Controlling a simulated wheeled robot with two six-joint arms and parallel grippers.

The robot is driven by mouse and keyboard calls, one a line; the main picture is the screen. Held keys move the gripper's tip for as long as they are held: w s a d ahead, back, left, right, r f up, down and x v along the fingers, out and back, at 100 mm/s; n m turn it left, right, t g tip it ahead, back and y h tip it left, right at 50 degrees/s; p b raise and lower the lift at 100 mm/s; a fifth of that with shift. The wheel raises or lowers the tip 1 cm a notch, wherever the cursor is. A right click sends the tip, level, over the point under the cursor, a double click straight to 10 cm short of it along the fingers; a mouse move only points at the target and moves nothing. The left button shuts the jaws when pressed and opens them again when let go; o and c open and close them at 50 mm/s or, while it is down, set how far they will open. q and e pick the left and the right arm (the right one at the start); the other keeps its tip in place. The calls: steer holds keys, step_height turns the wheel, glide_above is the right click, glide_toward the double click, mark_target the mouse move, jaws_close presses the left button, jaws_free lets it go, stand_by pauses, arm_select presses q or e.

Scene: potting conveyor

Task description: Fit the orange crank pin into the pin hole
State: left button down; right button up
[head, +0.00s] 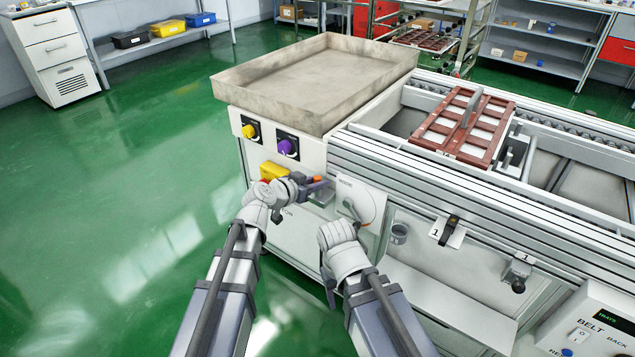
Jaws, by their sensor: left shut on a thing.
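The orange crank pin (317,179) shows as a small orange spot at the tips of my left gripper (315,187). The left gripper is shut on it and points right, in front of the white cabinet. A pale round crank disc (364,204) on a light plate is just right of the pin, with a gap between them in the picture. A dark mark shows on the disc's left part, but I cannot make out the pin hole. My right gripper (329,291) hangs low below the disc, pointing down; its fingers are too small and dark to tell their state.
A yellow knob (249,131), a purple knob (287,146) and a yellow box (273,172) sit on the cabinet near my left arm. A grey tray (315,80) is above. A brown mould frame (462,126) lies on the conveyor. A grey cup (399,233) hangs right of the disc.

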arm_select(q)
steer(key=shift+f, duration=0.25)
steer(key=c, duration=0.6)
jaws_free()
steer(key=p+v, duration=0.2)
steer(key=v, duration=0.5)
steer(key=shift+s+a+r+p, duration=0.1)
steer(key=shift+s+a+p, duration=0.15)
steer(key=shift+s+p, duration=0.1)
